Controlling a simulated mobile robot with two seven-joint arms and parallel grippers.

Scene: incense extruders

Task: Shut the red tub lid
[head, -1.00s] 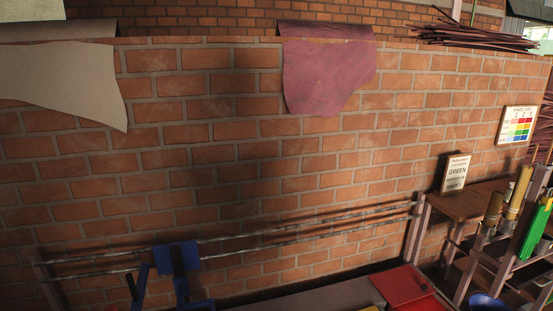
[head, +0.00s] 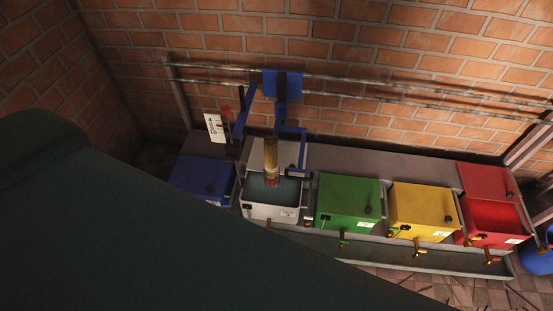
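The red tub (head: 501,238) stands at the right end of the row of tubs. Its red lid (head: 486,181) is open and tipped up behind the tub, with a small dark knob on it. The tub's red inside (head: 495,214) shows. Neither of my grippers is in view. A large dark shape, probably part of my arm, covers the lower left and hides what lies behind it.
Yellow (head: 422,211), green (head: 347,202) and blue (head: 203,179) tubs have shut lids. A white tub (head: 268,213) is open under a brass cylinder (head: 270,158). A trough (head: 410,260) with taps above it runs in front. A blue bucket (head: 541,258) stands at right.

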